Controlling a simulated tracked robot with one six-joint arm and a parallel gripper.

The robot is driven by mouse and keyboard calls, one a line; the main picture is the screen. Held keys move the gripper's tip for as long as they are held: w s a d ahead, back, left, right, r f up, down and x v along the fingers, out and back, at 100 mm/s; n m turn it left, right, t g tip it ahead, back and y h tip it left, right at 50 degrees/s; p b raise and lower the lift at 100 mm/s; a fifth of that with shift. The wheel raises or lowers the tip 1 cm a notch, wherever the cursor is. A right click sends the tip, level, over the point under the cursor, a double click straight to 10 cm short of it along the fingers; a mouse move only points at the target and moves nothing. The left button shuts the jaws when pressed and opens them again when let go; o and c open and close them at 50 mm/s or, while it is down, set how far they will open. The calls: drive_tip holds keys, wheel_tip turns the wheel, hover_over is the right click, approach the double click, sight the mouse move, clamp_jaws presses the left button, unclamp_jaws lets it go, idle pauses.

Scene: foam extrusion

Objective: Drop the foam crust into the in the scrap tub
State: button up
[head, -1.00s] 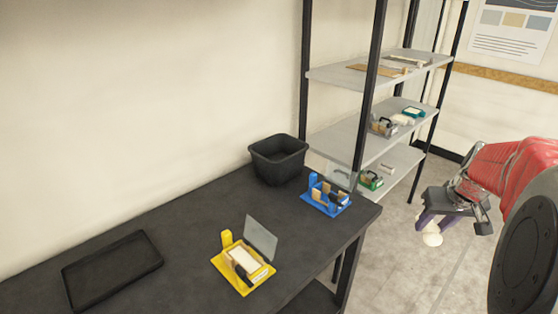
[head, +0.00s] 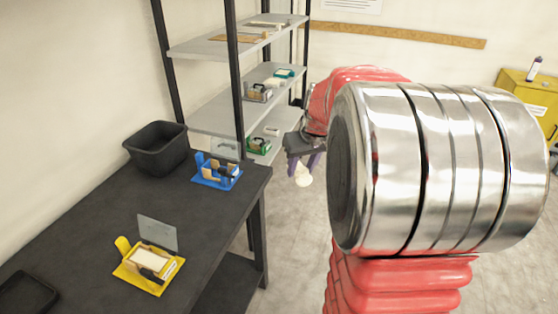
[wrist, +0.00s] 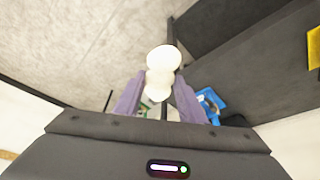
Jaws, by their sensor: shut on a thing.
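My gripper (head: 304,168) is to the right of the dark table, over the floor, with purple fingers pointing down. It is shut on the cream, lumpy foam crust (head: 303,178). In the wrist view the crust (wrist: 161,72) sits between the two purple fingers (wrist: 158,100) and sticks out past their tips. A black open tub (head: 158,147), which looks like the scrap tub, stands at the back of the table by the wall. My gripper is well to the right of it. The tub's floor is hidden from this angle.
A blue fixture (head: 217,171) sits on the table beside the tub, and a yellow fixture (head: 150,265) with a raised clear panel is nearer. A black tray (head: 27,293) is at lower left. A grey shelf unit (head: 205,119) stands behind the table. A yellow cabinet (head: 530,92) is at right.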

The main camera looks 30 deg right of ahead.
drive_tip(key=w+a+r, duration=0.1)
drive_tip(key=w+a, duration=0.7)
drive_tip(key=a, duration=0.6)
drive_tip(key=w+a+r, duration=0.2)
drive_tip(key=w+a, duration=0.6)
drive_tip(key=a, duration=0.6)
drive_tip(key=shift+w, duration=0.4)
drive_tip(key=shift+r, duration=0.1)
